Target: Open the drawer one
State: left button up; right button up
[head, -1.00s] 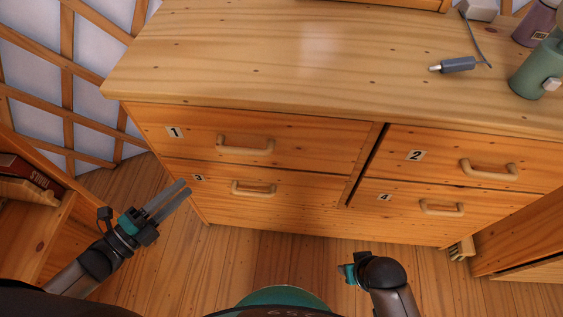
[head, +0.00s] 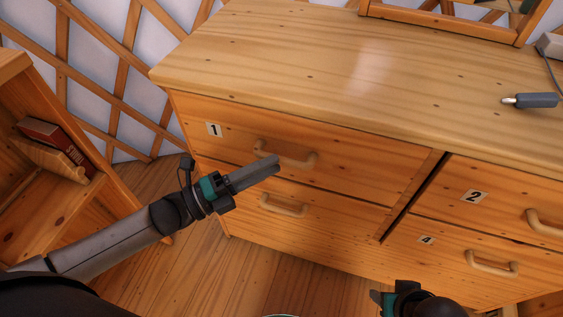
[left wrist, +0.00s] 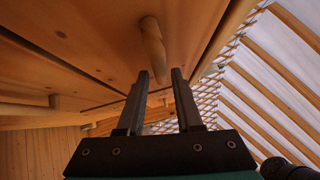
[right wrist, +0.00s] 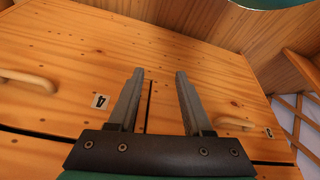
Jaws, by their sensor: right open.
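Drawer one (head: 345,163) is the upper left drawer of the wooden dresser, marked with a "1" label (head: 214,130). It is shut flush. Its pale wooden handle (head: 302,162) also shows in the left wrist view (left wrist: 152,42), its end reaching between my fingertips. My left gripper (head: 277,163) is open in front of this handle and overlaps part of it in the head view. I cannot tell whether it touches.
Drawer two (head: 510,200) is at the right, drawer four (head: 450,248) below it. The drawer below drawer one has a handle (head: 283,206). A bookshelf (head: 50,205) stands at the left by the lattice wall (head: 110,70). A grey plug (head: 530,100) lies on the dresser top.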

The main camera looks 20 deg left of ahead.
aim_at(282, 158)
pick_arm(q)
jog(key=shift+b+x, duration=0.3)
jog(key=shift+x, duration=1.5)
pick_arm(e)
jog(key=shift+r, duration=0.95)
pick_arm(q)
jog(key=shift+c, duration=0.3)
grip_shut()
